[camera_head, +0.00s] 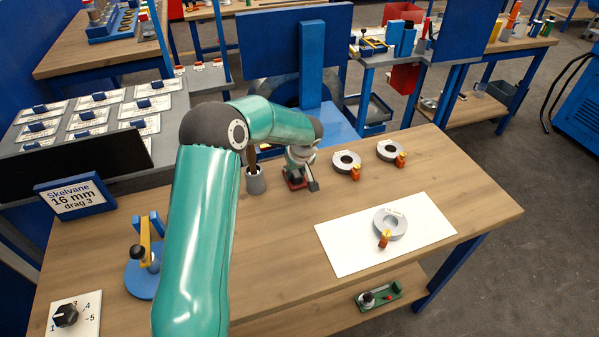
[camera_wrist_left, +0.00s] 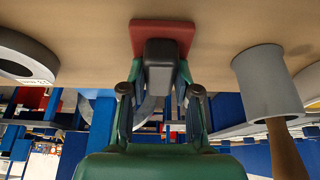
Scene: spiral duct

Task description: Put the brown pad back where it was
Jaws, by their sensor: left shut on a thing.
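The red-brown pad (camera_wrist_left: 163,33) is square and sits right at the tabletop in the left wrist view, which is upside down. In the head view it shows low at the gripper's tip (camera_head: 293,183). A dark grey block (camera_wrist_left: 160,62) stands in front of it, between the fingers. My right gripper is not in view.
A grey cup with a brown handle (camera_head: 256,181) stands close left of the gripper. Two grey rings (camera_head: 346,161) (camera_head: 390,150) lie to the right. A third ring (camera_head: 390,224) lies on the white sheet (camera_head: 345,254). A blue stand (camera_head: 142,278) is at front left.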

